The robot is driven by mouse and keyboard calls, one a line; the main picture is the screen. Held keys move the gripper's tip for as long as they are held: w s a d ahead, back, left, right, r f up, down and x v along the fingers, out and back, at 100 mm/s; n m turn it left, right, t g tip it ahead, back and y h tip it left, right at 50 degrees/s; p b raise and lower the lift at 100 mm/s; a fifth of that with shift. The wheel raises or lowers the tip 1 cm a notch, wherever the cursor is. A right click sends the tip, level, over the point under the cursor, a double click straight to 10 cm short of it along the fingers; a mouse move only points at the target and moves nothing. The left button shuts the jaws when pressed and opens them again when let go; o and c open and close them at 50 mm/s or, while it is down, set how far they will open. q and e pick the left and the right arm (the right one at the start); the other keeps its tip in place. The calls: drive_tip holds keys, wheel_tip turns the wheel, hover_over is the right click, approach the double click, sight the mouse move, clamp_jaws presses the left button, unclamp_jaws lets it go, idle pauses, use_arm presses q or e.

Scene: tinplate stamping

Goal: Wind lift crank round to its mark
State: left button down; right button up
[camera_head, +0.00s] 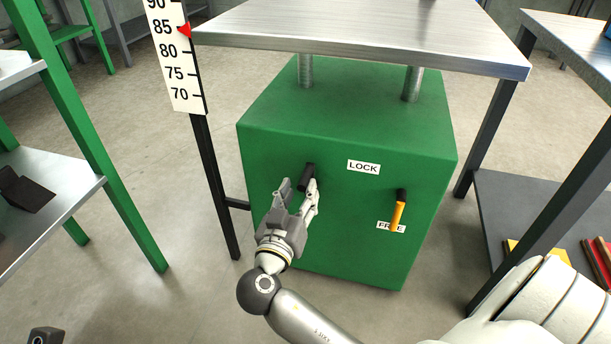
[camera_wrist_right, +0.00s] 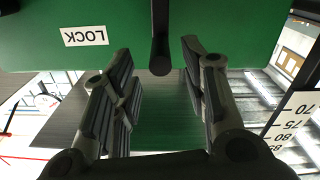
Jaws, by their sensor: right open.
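The black lift crank (camera_head: 308,176) is on the front of a green lift cabinet (camera_head: 345,240), left of the LOCK label. My right gripper (camera_head: 297,190) is open at the crank and partly covers it. In the right wrist view the crank's dark grip (camera_wrist_right: 160,45) lines up with the gap between the spread fingers (camera_wrist_right: 157,72), with space on both sides. A height scale (camera_head: 178,60) stands at the left, its red pointer (camera_head: 185,31) by 85. No mark around the crank is visible. My left gripper is out of view.
A yellow-orange lever (camera_head: 398,211) hangs down over the FREE label, right of the crank. The steel lift top (camera_head: 370,35) overhangs the cabinet. A green-framed shelf (camera_head: 60,205) is at left, a dark-legged bench (camera_head: 490,130) at right. Floor between is clear.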

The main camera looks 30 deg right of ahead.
sight(307, 174)
drive_tip(key=b+x, duration=0.1)
drive_tip(key=x, duration=0.6)
drive_tip(key=shift+w, duration=0.1)
drive_tip(key=shift+f, duration=0.1)
clamp_jaws()
